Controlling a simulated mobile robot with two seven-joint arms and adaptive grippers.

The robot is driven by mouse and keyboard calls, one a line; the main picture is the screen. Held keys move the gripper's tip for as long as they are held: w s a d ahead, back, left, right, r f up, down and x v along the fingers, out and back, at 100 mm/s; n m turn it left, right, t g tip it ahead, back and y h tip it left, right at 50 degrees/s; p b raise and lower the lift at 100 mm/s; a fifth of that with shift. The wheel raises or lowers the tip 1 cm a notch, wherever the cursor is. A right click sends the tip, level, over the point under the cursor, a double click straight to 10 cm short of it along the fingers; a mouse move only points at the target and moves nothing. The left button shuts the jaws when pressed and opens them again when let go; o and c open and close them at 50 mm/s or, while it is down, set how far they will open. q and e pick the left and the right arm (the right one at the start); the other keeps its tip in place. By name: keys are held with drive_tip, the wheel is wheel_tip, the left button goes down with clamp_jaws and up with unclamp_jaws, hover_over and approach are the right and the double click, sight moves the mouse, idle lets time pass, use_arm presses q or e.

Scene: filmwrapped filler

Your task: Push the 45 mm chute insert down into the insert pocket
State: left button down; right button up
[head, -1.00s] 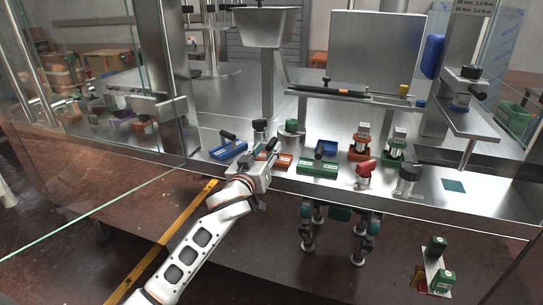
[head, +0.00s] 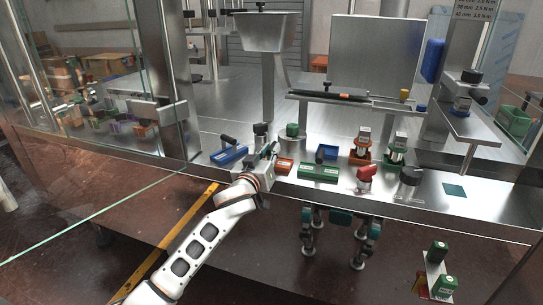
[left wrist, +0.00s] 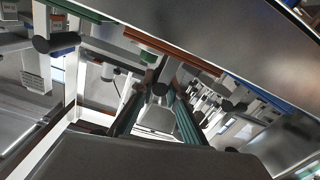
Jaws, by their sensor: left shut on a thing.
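My left gripper (head: 268,158) is at the deck's front edge, over the left part of an orange plate (head: 285,166). In the left wrist view the orange plate (left wrist: 165,48) lies across the top, with a dark upright handle (left wrist: 160,76) between my fingers. My left gripper is shut on this handle; the fingertips are partly hidden. The plate looks like an insert, but no size mark is readable. A blue plate (head: 229,156) and a green plate (head: 319,172) with dark handles lie on either side. I cannot make out which spot is the insert pocket.
An orange holder (head: 360,157) and a green holder (head: 396,157) with metal parts stand to the right. A red-topped knob (head: 366,174) and a black-topped knob (head: 410,176) stand near the front edge. A metal hopper (head: 264,30) rises behind. Glass panels enclose the left side.

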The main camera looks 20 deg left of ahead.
use_arm(q)
wheel_tip(320, 180, up, 19)
drive_tip(key=p, duration=0.2)
approach(271, 148)
drive_tip(key=s, duration=0.2)
drive_tip(key=s+f, duration=0.3)
drive_tip(key=s, duration=0.6)
drive_tip(key=s+a+f, duration=0.1)
drive_tip(key=s+f, duration=0.3)
drive_tip(key=s, duration=0.4)
drive_tip(key=shift+s+a+y, duration=0.2)
drive_tip(key=shift+s+y, duration=0.1)
drive_tip(key=shift+s, duration=0.1)
